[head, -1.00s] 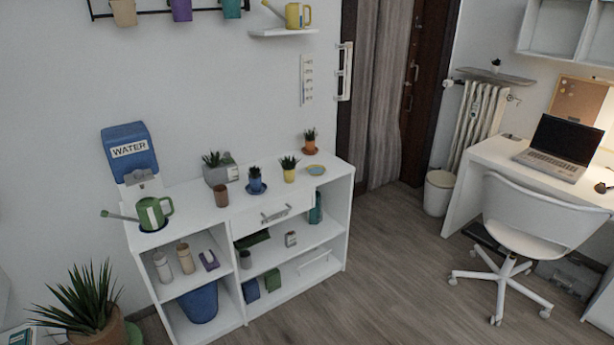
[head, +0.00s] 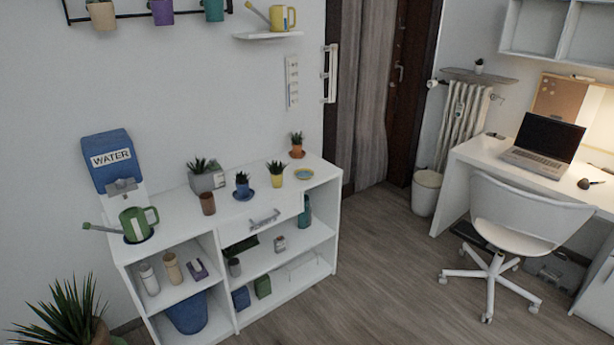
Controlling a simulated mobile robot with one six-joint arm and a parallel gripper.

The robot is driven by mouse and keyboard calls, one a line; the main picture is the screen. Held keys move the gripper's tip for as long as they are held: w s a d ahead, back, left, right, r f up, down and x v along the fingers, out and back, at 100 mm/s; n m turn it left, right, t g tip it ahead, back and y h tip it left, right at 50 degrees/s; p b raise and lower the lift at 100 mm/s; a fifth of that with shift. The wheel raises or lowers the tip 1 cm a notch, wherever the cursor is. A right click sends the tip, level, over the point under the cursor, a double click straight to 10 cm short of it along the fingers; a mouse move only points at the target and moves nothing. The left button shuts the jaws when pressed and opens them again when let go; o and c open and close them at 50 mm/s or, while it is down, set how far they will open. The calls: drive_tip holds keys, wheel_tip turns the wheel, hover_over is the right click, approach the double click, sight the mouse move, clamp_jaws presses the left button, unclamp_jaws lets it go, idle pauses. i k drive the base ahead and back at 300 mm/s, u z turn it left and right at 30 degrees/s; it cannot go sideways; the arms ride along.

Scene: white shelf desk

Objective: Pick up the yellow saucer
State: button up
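The yellow saucer (head: 304,174) lies on the right part of the white shelf desk's top (head: 266,206), near its right end. It is small, with a yellow rim and a bluish or greenish middle, and looks empty. A yellow pot with a small plant (head: 276,179) stands just left of it. An orange pot with a plant (head: 297,150) stands behind it, close to the wall. My gripper is not in view.
A blue pot (head: 242,189), a brown cup (head: 207,204), a grey planter (head: 205,180), a green watering can (head: 138,224) and a blue water dispenser (head: 112,162) share the top. Open floor (head: 370,260) lies right of the shelf, before the white chair (head: 521,212).

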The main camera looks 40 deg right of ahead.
sight(302, 174)
drive_tip(key=i, duration=0.85)
drive_tip(key=u, duration=0.05)
